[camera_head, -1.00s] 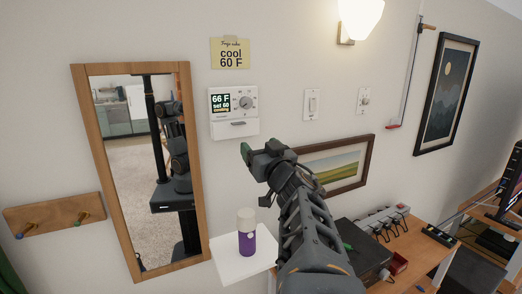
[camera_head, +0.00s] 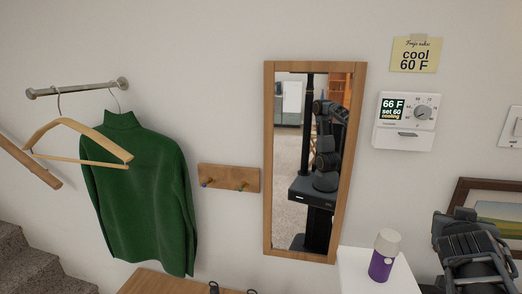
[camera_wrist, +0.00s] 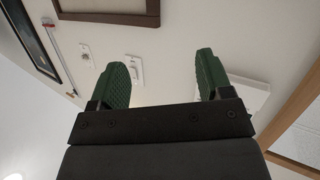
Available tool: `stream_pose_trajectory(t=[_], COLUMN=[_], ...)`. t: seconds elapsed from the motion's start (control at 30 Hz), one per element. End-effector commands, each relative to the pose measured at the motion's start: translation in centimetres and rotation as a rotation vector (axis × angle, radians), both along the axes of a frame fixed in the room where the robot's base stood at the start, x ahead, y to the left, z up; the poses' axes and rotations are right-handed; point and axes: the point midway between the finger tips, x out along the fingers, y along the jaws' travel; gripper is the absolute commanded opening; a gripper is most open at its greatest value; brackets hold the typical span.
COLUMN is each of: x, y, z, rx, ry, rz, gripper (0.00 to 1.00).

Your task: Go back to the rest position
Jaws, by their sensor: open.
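My gripper shows in the wrist view (camera_wrist: 162,72) with its two green fingers wide apart and nothing between them. In the head view my arm is folded at the lower right edge, in front of the wall and a framed landscape; the fingertips are hard to make out there. The thermostat (camera_head: 405,122) on the wall reads 66 F, set 60, cooling. It stands apart from my gripper, to its upper left in the head view. In the wrist view the thermostat (camera_wrist: 247,93) is partly behind the right finger.
A yellow note (camera_head: 415,55) reads cool 60 F. A mirror (camera_head: 269,160) reflects me. A purple bottle (camera_head: 381,262) stands on a white shelf (camera_head: 352,268). A green sweater (camera_head: 140,200), a wooden hanger (camera_head: 75,125) and a peg rack (camera_head: 229,178) are at left. Stairs (camera_head: 30,270) lie lower left.

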Motion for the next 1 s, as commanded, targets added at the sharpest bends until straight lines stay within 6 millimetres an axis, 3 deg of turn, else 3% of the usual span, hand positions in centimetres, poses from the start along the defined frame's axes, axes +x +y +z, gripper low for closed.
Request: stream_pose_trajectory(t=[0.1, 0.2, 0.3, 0.4, 0.5, 0.7, 1.0], x=[-0.9, -2.0, -3.3, -4.4, -4.7, -4.7, -4.7], y=[5.2, 11.2, 16.9, 21.9, 24.8, 27.1, 27.1], z=[-6.6, -11.1, -13.9, -15.4, -15.6, -15.3, -15.3], rx=[0.190, 0.341, 0.451, 0.520, 0.523, 0.480, 0.480], ry=[0.272, 0.484, 0.645, 0.741, 0.761, 0.774, 0.774], rz=[0.023, 0.138, 0.280, 0.412, 0.506, 0.599, 0.599], gripper=[0.72, 0.72, 0.72, 0.72, 0.72, 0.72, 0.72])
